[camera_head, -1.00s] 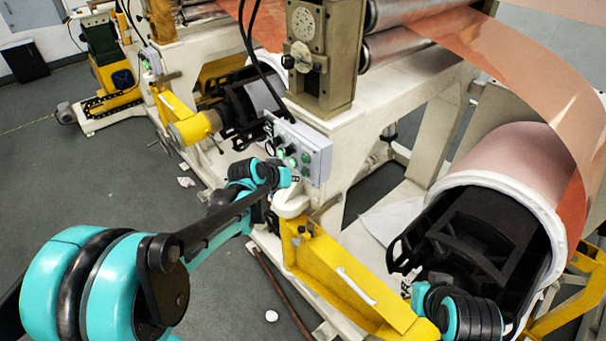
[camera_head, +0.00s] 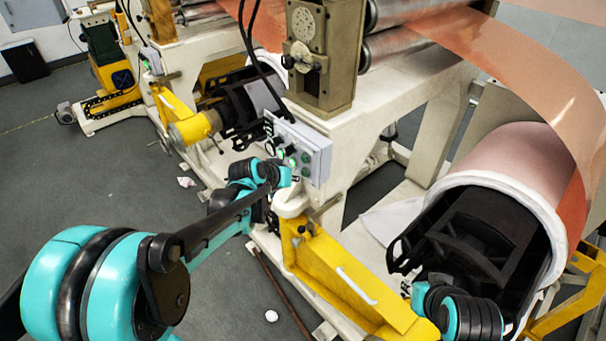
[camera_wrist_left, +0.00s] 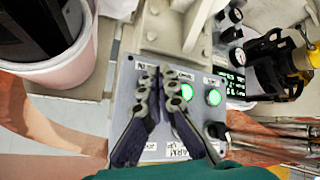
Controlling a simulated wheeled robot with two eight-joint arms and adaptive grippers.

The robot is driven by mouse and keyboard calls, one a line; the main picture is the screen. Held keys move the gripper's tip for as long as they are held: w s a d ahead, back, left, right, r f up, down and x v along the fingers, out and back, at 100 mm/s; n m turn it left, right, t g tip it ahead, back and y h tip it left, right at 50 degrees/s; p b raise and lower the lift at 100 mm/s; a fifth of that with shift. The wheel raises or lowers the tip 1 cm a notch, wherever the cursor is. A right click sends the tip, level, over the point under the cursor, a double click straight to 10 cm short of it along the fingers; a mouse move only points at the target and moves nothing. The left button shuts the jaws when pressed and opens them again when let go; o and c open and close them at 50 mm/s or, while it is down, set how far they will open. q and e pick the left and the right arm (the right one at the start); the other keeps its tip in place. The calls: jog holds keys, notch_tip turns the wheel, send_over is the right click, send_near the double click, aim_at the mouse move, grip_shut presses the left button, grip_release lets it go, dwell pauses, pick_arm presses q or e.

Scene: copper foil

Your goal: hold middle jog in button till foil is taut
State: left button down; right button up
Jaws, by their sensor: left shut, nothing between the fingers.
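The grey control box (camera_head: 315,152) with buttons and dials is fixed to the side of the machine frame. In the left wrist view its panel (camera_wrist_left: 128,82) carries two lit green buttons, one (camera_wrist_left: 187,91) beside the fingers and one (camera_wrist_left: 213,97) further right. My left gripper (camera_wrist_left: 160,80) is shut and empty, its fingertips over the panel. The fingers hide part of the panel, so I cannot tell which button they touch. The copper foil (camera_head: 540,70) runs from the rollers over to the large roll (camera_head: 510,155) at right, in a smooth curve.
The yellow bracket (camera_head: 340,265) stands below the box, near my left arm. Black cables (camera_head: 262,70) hang down to the box top. The metal rollers (camera_head: 410,42) are above. A rod (camera_head: 281,290) lies on the grey floor, which is mostly clear at left.

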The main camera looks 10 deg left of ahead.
pick_arm(q)
jog(key=shift+w+d, duration=0.25)
jog(key=shift+w, duration=0.05)
jog(key=shift+w+d, duration=0.3)
jog(key=shift+w, duration=0.05)
dwell(0.8)
jog(key=shift+a, duration=0.1)
dwell(1.4)
jog(key=shift+s+a, duration=0.45)
jog(key=shift+s, duration=0.25)
jog(key=shift+s+a, duration=0.8)
jog(key=shift+s, duration=0.2)
jog(key=shift+s+a, duration=0.75)
jog(key=shift+s, duration=0.2)
